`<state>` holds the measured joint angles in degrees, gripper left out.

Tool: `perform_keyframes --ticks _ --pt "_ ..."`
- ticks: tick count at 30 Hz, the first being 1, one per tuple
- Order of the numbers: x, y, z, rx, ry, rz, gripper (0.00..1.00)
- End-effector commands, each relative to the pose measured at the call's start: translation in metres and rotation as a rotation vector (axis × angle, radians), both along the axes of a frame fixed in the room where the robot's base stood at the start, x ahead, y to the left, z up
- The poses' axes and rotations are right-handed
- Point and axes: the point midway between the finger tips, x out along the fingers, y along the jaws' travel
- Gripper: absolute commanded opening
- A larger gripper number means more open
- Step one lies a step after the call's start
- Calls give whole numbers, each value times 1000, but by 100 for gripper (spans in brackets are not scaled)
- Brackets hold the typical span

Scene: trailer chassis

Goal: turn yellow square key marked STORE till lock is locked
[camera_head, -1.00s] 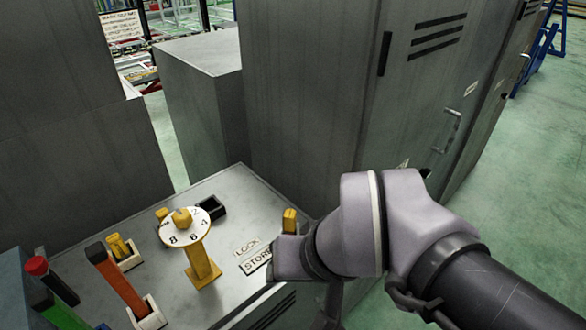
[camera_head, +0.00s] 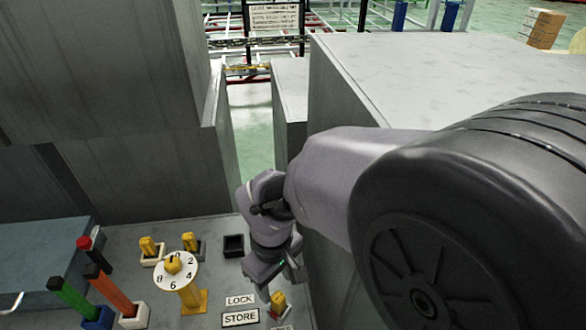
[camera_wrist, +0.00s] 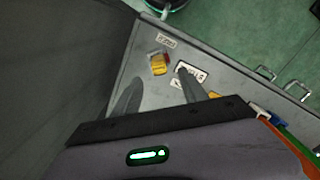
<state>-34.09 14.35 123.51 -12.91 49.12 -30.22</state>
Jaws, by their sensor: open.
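The yellow square key (camera_head: 278,303) stands on the grey cabinet top, right of the white STORE label (camera_head: 240,319) and LOCK label (camera_head: 240,300). In the wrist view the yellow key (camera_wrist: 158,66) shows just beyond and between my fingertips, with the STORE label (camera_wrist: 191,73) to its right. My gripper (camera_head: 281,288) is open and points down over the key, partly hiding it in the head view. In the wrist view its two fingers (camera_wrist: 160,77) are apart with nothing seen held between them. I cannot tell whether a finger touches the key.
A numbered white dial (camera_head: 176,271) on a yellow post, a black open box (camera_head: 233,246), two small yellow pieces (camera_head: 149,247) in holders and red, orange and green handles (camera_head: 108,288) stand left of the key. Tall grey cabinets (camera_head: 130,90) rise behind.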

Motion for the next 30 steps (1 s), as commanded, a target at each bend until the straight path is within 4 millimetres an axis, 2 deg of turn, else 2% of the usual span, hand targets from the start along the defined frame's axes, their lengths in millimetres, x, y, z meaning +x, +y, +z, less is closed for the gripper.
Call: perform_keyframes --ticks 1,3,9,14,22,23,30 --pt "-1 -1 -19 -3 3 0 51" --pt "-1 -1 -38 -2 4 -1 51" --pt "0 -1 -80 -1 2 -1 51" --pt "0 0 -94 0 0 -2 51" --pt "0 0 -95 1 -1 -2 51" --pt "0 0 -95 1 -1 -2 47" --pt "0 0 -95 1 -1 -2 0"
